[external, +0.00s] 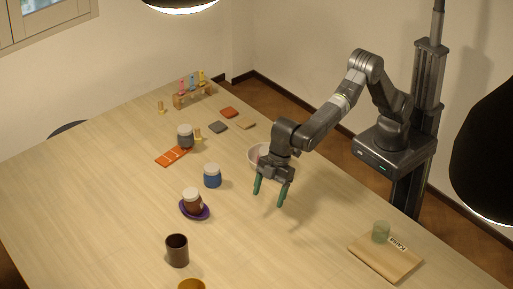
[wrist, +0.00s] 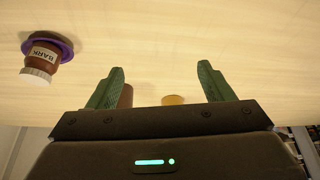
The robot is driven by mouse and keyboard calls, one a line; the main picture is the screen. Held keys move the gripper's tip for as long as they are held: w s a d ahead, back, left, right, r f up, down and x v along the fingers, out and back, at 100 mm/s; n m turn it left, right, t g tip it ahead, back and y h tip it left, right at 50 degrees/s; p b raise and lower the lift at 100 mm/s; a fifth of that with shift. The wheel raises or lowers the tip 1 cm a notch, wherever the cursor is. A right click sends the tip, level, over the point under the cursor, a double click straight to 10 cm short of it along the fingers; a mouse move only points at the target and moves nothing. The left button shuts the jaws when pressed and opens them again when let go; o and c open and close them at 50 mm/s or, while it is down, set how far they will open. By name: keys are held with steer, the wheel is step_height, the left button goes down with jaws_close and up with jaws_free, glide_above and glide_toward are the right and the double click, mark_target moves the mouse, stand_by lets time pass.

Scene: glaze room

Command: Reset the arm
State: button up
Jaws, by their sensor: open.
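My gripper (external: 269,194) hangs above the light wooden table (external: 110,200), with its green fingers pointing down and spread apart. Nothing is between the fingers. My arm reaches out from the column at the right and is bent at the elbow. A pale bowl (external: 254,154) is partly hidden behind my gripper.
A brown jar (external: 194,202) labelled BARK (wrist: 42,58) stands on a purple dish (external: 205,215). A blue jar (external: 212,177), grey jar (external: 185,137), dark cup (external: 177,251) and tube rack (external: 192,96) are on the table.

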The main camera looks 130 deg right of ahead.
steer(key=w+d+f+m+h+p, duration=0.1)
steer(key=d+m, duration=0.6)
steer(key=d, duration=3.7)
steer(key=shift+w+f+h+p, duration=0.15)
steer(key=shift+f+h+p, duration=0.15)
steer(key=shift+h+p, duration=0.45)
